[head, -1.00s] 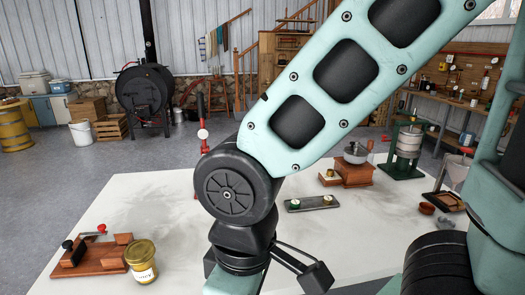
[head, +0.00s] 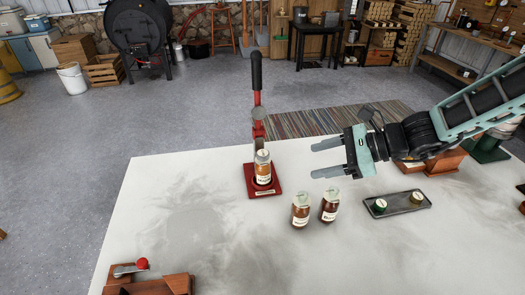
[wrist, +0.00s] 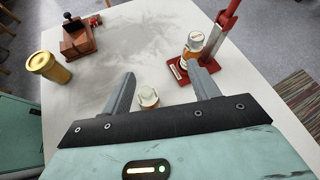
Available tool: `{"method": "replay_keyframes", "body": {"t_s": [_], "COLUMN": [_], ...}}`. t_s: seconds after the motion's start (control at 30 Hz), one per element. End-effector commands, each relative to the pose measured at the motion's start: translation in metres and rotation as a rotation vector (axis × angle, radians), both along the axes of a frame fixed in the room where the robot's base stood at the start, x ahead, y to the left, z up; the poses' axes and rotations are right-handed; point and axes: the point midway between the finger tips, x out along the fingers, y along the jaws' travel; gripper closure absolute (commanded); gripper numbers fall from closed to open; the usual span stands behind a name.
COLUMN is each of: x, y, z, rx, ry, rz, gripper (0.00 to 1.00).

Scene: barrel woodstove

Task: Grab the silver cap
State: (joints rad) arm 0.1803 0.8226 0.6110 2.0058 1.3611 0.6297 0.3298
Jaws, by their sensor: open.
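A bottle (head: 263,172) with a pale, silvery cap (head: 262,156) stands upright on the red base (head: 251,190) of a lever press. Two more amber bottles (head: 300,212) (head: 329,207) with pale tops stand in front of my gripper. I cannot tell for sure which top is the silver cap. My gripper (head: 313,161) is open and empty, pointing left above the table, right of the press. In the wrist view, my open fingers (wrist: 160,72) have a pale bottle top (wrist: 148,96) below and between them, and the press bottle (wrist: 192,48) stands beyond the right finger.
A dark tray (head: 398,211) with a green and a yellowish small item lies on the table to the right. A wooden block with a red knob (head: 142,264) sits at the near left. A yellow jar (wrist: 48,68) shows in the wrist view. The table's left middle is clear.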

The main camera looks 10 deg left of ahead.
Motion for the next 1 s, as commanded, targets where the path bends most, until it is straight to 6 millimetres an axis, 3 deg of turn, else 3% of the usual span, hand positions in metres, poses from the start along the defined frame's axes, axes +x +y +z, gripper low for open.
{"method": "replay_keyframes", "body": {"t_s": [0.03, 0.1, 0.27, 0.8, 1.0], "x": [0.018, 0.035, 0.054, 0.066, 0.068], "y": [-0.005, -0.010, -0.011, 0.082, 0.096], "z": [-0.002, -0.006, -0.011, -0.048, -0.056], "rx": [0.036, 0.072, 0.112, 0.113, 0.112], "ry": [0.057, 0.114, 0.174, 0.174, 0.173], "rz": [-0.080, -0.161, -0.243, -0.244, -0.245], "gripper": [0.40, 0.40, 0.40, 0.40, 0.40]}}
